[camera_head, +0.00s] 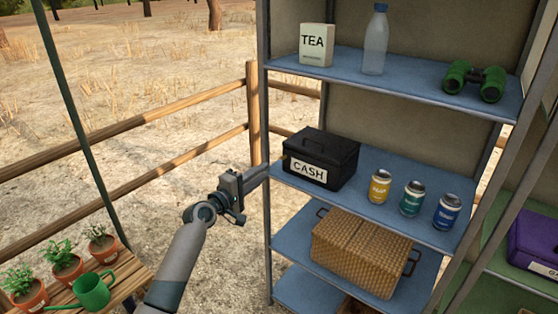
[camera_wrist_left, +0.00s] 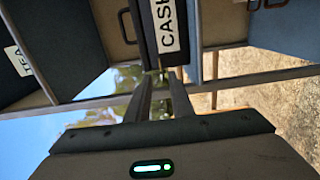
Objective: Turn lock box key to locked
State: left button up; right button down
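The black cash box (camera_head: 333,160), labelled CASH, stands on the middle blue shelf. It also shows in the left wrist view (camera_wrist_left: 148,45), turned on its side. A small brass-coloured bit, apparently the key (camera_head: 284,157), shows at the box's left side; its angle is too small to tell. My left gripper (camera_head: 268,174) reaches from the left to the shelf's edge, just below and left of that bit. My right gripper is in neither view.
Yellow, green and blue cans (camera_head: 412,198) stand right of the box. A wicker basket (camera_head: 362,250) sits on the shelf below. The shelf's upright post (camera_head: 265,110) stands close by my left gripper. Potted plants and a green watering can (camera_head: 92,291) stand lower left.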

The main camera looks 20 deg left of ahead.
aim_at(283, 157)
pick_arm(q)
jog(key=x, duration=0.9)
jog(key=shift+w+d, duration=0.15)
jog(key=shift+w, duration=0.2)
jog(key=shift+f, duration=0.1)
grip_shut()
